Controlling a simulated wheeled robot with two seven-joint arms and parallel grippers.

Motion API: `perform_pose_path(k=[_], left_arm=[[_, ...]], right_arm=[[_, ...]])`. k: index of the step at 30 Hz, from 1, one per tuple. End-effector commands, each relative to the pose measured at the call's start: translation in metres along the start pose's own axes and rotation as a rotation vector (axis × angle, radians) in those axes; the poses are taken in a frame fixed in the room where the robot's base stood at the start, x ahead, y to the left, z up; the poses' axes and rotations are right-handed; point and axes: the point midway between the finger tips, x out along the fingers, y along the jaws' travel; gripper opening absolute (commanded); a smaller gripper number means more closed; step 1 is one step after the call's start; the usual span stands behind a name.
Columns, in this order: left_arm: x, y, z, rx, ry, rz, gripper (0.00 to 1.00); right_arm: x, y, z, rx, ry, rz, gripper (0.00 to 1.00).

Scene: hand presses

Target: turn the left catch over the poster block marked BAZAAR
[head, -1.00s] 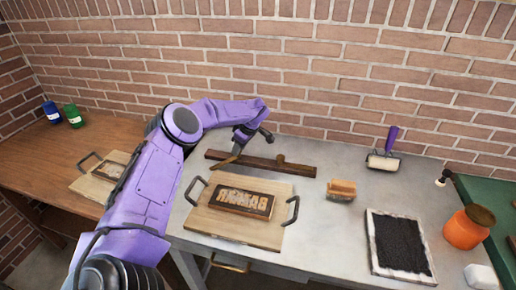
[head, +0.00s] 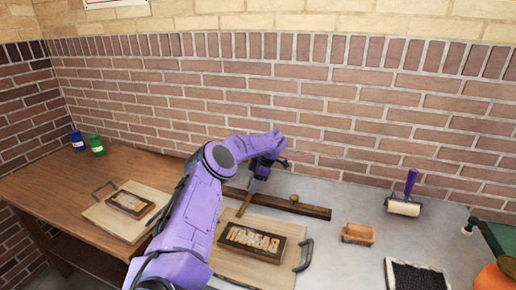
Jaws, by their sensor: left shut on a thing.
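The poster block marked BAZAAR (head: 252,242), its letters reversed, lies on a pale wooden board (head: 229,264) with dark handles. Behind it runs a dark wooden bar (head: 318,211) with two catches. The left catch (head: 243,206), a thin tan strip, slants from the bar toward the block's far left edge; I cannot tell whether its tip lies over the block. The right catch (head: 294,199) stays on the bar, clear of the block. My left gripper (head: 258,181) is shut on the left catch from above, its fingertips partly hidden. My right gripper is out of view.
A tan wooden piece (head: 358,233), a roller (head: 404,206) and a black tray (head: 416,275) sit at right. A brick wall stands behind.

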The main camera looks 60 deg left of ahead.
Motion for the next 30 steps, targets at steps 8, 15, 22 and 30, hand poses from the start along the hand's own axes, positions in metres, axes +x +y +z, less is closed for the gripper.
perform_pose_path(k=[8,15,22,30], left_arm=[[0.008,-0.003,-0.002,-0.018,0.011,-0.024,0.00],[0.008,-0.004,-0.001,-0.016,0.011,-0.024,0.00],[0.004,-0.003,0.002,-0.012,0.007,-0.016,0.60],[-0.014,-0.001,0.004,-0.010,0.002,-0.009,0.60]], right_arm=[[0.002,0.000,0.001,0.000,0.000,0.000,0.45],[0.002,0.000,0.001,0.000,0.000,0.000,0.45],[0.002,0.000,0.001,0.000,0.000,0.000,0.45],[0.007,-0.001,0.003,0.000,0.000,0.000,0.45]])
